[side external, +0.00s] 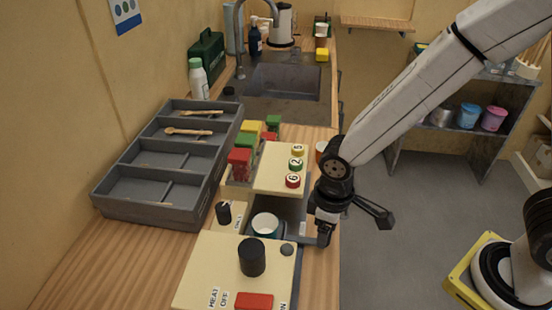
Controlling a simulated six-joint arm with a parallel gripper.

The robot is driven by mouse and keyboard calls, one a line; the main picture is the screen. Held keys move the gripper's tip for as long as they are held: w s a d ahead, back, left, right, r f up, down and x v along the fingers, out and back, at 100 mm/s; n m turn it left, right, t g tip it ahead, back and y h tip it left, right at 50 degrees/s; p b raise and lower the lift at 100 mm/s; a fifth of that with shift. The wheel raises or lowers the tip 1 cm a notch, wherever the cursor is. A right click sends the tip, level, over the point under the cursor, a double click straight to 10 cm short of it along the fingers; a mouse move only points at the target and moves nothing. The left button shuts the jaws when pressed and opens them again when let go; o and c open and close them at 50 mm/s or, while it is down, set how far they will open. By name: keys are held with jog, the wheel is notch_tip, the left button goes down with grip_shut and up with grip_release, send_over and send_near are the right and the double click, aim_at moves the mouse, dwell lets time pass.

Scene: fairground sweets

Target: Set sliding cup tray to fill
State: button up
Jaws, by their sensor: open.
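A cream dispenser (268,172) stands on the wooden counter, with numbered red, green and yellow buttons on top. Below its head is a grey sliding cup tray (302,239), whose bar reaches right toward my gripper. A teal cup with a white inside (265,224) stands at the tray, just in front of the dispenser head. My gripper (325,237) is open and points down at the tray's right end. It overlaps the bar in this view; whether it touches is unclear. The fingers partly hide each other. A small label beside the tray is too small to read.
A cream panel (212,268) with a black knob (252,257) and red switch (254,301) lies in front. A grey compartment tray (118,211) with wooden utensils is at left. Red, green and yellow blocks (239,162) stand behind the dispenser. A sink (284,82) lies farther back.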

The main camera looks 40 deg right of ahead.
jog(key=shift+f, duration=0.85)
grip_shut()
dwell(1.0)
